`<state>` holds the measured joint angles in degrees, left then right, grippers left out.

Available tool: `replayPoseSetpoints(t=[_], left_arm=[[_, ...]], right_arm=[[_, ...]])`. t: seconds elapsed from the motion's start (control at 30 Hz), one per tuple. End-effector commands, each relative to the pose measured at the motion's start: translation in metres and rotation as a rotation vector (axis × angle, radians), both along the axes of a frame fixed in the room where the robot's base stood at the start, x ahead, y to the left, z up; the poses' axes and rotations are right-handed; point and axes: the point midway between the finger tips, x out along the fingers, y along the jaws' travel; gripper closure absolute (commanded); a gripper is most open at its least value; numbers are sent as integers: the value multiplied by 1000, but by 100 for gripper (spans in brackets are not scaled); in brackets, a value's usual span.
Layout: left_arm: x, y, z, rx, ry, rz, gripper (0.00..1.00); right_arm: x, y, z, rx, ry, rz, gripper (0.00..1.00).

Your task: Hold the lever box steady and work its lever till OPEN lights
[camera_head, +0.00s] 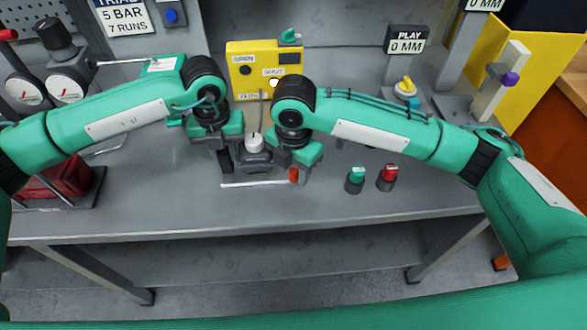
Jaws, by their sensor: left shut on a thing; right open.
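The lever box (257,158) is a dark, low box on the grey bench, with a white round cap on top. A thin pale bar (255,184) runs along its front, and an orange-red knob (293,175) shows at the right end. My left gripper (229,158) points down at the box's left side and is shut on it; the exact contact is partly hidden. My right gripper (297,168) is open at the box's right, close to the knob; I cannot tell whether they touch. On the yellow panel (262,64) behind, a lamp glows under the right label; the left lamp looks dark.
Green-topped (356,178) and red-topped (388,176) knobs stand on the bench to the right. Gauges (67,85) and a red part in a tray (64,177) are at the left. The front of the bench is clear.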

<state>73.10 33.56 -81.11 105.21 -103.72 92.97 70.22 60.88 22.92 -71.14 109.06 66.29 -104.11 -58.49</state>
Motion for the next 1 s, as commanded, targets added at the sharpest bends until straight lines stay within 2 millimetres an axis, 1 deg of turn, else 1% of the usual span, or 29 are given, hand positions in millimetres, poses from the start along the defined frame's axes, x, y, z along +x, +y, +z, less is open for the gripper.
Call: replayPoseSetpoints(t=[0.17,0.4,0.53,0.7,1.0], left_arm=[[-1,0,-2,1,4,0,100],[-1,0,-2,1,4,0,100],[-1,0,-2,1,4,0,100],[-1,0,-2,2,4,0,100],[-1,0,-2,2,4,0,100]], right_arm=[[1,1,29,2,-5,1,59],[0,0,81,2,-6,1,59],[0,0,101,2,-4,2,59],[-1,0,114,2,-3,1,59],[-1,0,116,1,-1,1,59]])
